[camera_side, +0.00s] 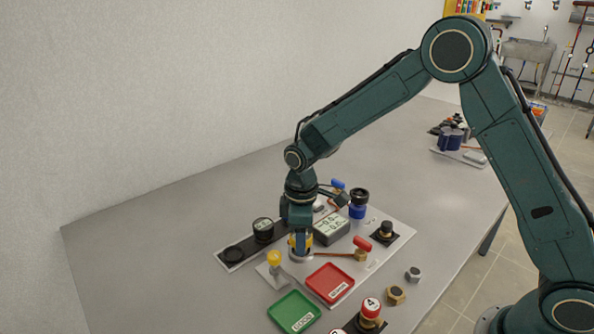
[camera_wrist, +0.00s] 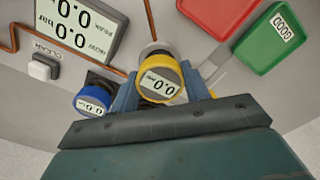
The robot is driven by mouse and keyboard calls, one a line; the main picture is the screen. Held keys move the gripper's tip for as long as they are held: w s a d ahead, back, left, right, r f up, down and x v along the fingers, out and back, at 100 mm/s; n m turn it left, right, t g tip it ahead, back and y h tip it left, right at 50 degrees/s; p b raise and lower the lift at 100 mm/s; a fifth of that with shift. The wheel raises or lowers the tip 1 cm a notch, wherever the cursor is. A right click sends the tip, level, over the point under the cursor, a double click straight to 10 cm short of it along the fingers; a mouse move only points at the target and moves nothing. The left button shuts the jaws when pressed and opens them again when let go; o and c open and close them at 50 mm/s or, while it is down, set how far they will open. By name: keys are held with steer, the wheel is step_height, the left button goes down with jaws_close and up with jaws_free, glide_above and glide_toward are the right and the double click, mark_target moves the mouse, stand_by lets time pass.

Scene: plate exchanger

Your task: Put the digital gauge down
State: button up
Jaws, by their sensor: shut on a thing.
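The digital gauge (camera_wrist: 160,82) has a yellow ring and a white face reading 0.0 in the wrist view. My gripper (camera_wrist: 160,95) is shut on it, with one blue finger on each side. In the side view my gripper (camera_side: 300,243) points down, with a bit of yellow showing between its fingers. The gauge is low over a round metal fitting (camera_side: 300,257) at the end of a copper pipe. Whether it touches the fitting is hard to tell. A second gauge with a blue ring (camera_wrist: 93,101) is beside the left finger in the wrist view.
A red tray (camera_side: 331,283) and a green tray (camera_side: 294,312) lie in front. A display box (camera_side: 331,229) stands behind to the right. A black strip (camera_side: 234,254) with a dark gauge (camera_side: 263,228) lies left. A yellow-topped part (camera_side: 274,259) stands close by.

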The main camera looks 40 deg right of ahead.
steer(key=shift+f, duration=0.3)
steer(key=shift+f, duration=0.3)
steer(key=o, duration=1.1)
steer(key=shift+r, duration=0.1)
steer(key=shift+r, duration=6.2)
